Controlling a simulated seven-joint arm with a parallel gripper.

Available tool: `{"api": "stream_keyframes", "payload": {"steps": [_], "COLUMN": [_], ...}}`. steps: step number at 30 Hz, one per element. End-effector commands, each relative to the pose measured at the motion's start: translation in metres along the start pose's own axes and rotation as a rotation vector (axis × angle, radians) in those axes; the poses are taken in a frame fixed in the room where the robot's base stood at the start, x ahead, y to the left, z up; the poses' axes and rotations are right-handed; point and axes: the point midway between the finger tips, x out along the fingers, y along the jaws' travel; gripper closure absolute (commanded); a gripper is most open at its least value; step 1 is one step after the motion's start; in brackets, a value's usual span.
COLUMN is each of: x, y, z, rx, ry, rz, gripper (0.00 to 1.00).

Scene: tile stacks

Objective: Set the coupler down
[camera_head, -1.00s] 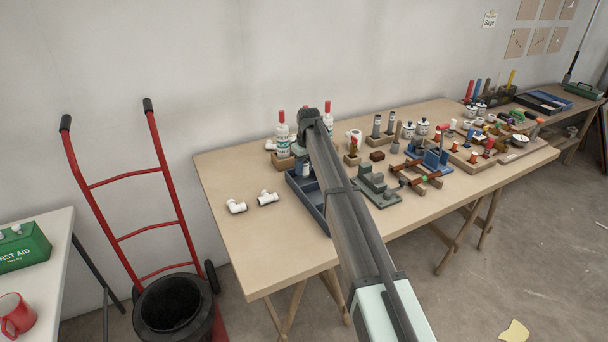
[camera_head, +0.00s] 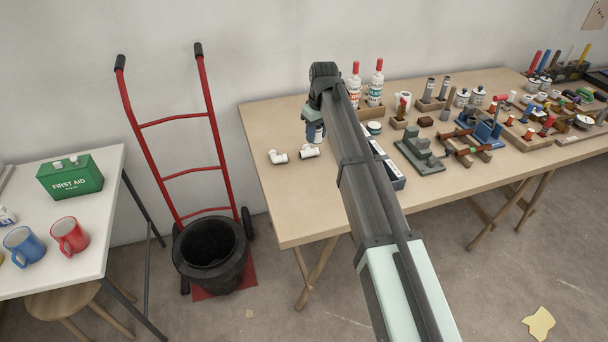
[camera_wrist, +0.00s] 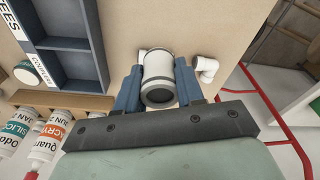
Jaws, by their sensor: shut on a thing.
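My gripper (camera_wrist: 158,84) is shut on the coupler (camera_wrist: 157,76), a short white cylinder with grey bands, held between two blue fingers in the wrist view. In the head view my gripper (camera_head: 316,127) is over the table's left part, with the coupler's white end (camera_head: 317,137) showing below it. I cannot tell whether the coupler touches the table. A white elbow (camera_head: 278,157) and a white tee-like fitting (camera_head: 310,151) lie close by on the tabletop. The blue compartment tray (camera_wrist: 75,44) with labels is to one side; in the head view my arm partly hides it.
Glue bottles (camera_head: 376,84) stand in a wooden holder behind the tray. A grey-green fixture (camera_head: 419,150) and many small tools fill the table's right. The table's front left (camera_head: 290,205) is bare. A red hand truck (camera_head: 192,172) stands left of the table.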

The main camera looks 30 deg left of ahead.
Motion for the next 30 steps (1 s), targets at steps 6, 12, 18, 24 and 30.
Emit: {"api": "stream_keyframes", "payload": {"steps": [6, 12, 18, 24, 30], "x": [0.001, 0.01, 0.04, 0.063, 0.081], "y": [-0.014, -0.013, -0.013, -0.013, -0.013], "z": [0.035, 0.034, 0.038, 0.041, 0.043], "rx": [0.078, 0.119, 0.12, 0.119, 0.119], "ry": [-0.01, -0.013, -0.014, -0.013, -0.014], "rz": [0.004, 0.003, 0.003, 0.003, 0.003], "gripper": [0.92, 0.92, 0.92, 0.92, 0.92]}}
